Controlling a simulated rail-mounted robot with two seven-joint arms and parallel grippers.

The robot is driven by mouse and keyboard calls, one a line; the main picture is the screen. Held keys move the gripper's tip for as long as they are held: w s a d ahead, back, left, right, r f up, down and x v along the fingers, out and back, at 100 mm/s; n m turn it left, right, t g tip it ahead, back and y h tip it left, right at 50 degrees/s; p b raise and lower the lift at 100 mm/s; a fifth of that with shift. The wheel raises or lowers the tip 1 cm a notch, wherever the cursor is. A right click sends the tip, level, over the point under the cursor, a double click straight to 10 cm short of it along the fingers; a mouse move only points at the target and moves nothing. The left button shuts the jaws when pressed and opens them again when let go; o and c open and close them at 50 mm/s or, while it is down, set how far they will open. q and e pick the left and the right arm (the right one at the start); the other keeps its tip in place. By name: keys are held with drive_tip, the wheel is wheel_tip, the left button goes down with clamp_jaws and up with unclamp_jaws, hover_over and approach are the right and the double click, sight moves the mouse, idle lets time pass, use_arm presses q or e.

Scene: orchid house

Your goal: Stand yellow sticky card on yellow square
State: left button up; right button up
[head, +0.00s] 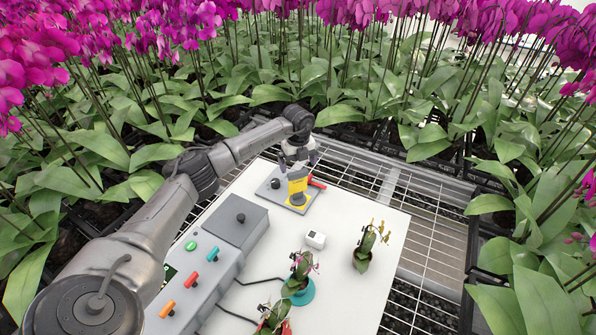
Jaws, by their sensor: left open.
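A small yellow upright piece, which looks like the yellow sticky card (298,186), stands at the far end of the white table, on or just over a grey plate (270,192). More yellow shows at its foot around a dark round part; I cannot tell clearly whether this is the yellow square. My left gripper (298,168) points down at the card's top, open. Its fingertips are close to the card's upper edge; whether they touch is too small to tell. My right gripper is out of view.
A red lever (316,183) sits right beside the card. A grey control box (205,262) with coloured switches lies along the left. A small white box (315,239) and potted orchids (363,251) stand nearer.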

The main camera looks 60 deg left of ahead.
use_arm(q)
drive_tip(key=shift+r+p, duration=0.35)
drive_tip(key=shift+r, duration=2.55)
